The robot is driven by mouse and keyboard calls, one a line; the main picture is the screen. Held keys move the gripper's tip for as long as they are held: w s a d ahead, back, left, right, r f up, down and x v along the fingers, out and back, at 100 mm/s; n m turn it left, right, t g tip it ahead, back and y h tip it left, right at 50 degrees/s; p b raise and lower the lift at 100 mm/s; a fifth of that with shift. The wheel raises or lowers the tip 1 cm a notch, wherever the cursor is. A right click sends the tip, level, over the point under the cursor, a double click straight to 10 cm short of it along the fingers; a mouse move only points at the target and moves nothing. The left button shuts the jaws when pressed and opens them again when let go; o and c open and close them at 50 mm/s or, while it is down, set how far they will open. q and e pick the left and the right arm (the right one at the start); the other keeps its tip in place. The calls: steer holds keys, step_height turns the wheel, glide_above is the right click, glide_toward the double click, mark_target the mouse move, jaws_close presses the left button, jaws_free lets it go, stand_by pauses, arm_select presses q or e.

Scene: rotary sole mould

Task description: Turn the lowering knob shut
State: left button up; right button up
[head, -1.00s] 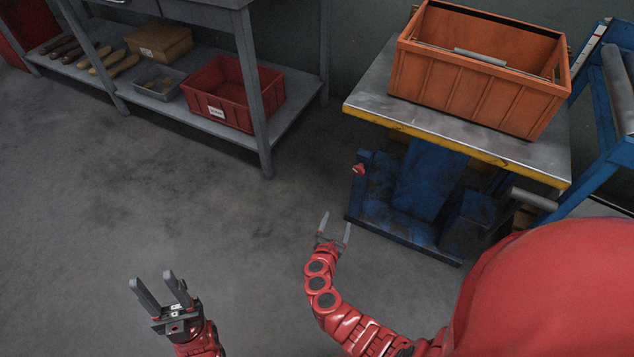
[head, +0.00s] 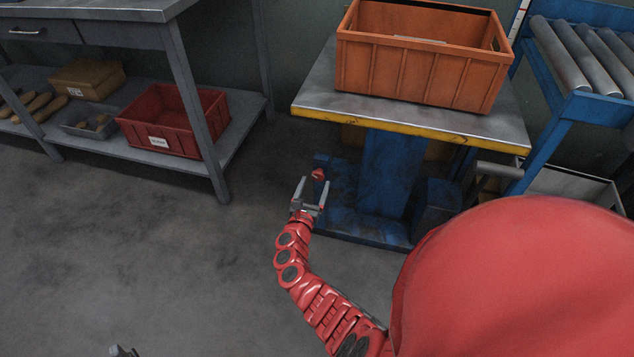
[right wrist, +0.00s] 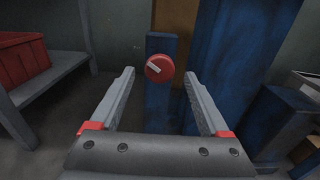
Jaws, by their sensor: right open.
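The red round knob (head: 318,174) sits on a blue post (head: 322,200) at the left of the lift table's base. In the right wrist view the knob (right wrist: 160,68) faces me, with a pale bar slanting across its face. My right gripper (head: 313,184) is open and empty, just in front of the knob. In the right wrist view its fingertips (right wrist: 159,74) lie either side of the knob, which appears slightly beyond them; I see no contact. Only a fingertip of my left gripper (head: 122,351) shows at the bottom edge of the head view.
The lift table (head: 400,121) has a yellow edge and carries an orange crate (head: 415,70). A grey workbench (head: 215,165) with a red bin (head: 165,140) on its shelf stands left. A blue roller conveyor (head: 565,110) stands right. The floor between is clear.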

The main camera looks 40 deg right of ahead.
mark_target(317, 178)
steer(key=shift+b+x, duration=0.7)
steer(key=shift+x, duration=1.3)
steer(key=shift+a, duration=0.1)
jaws_close()
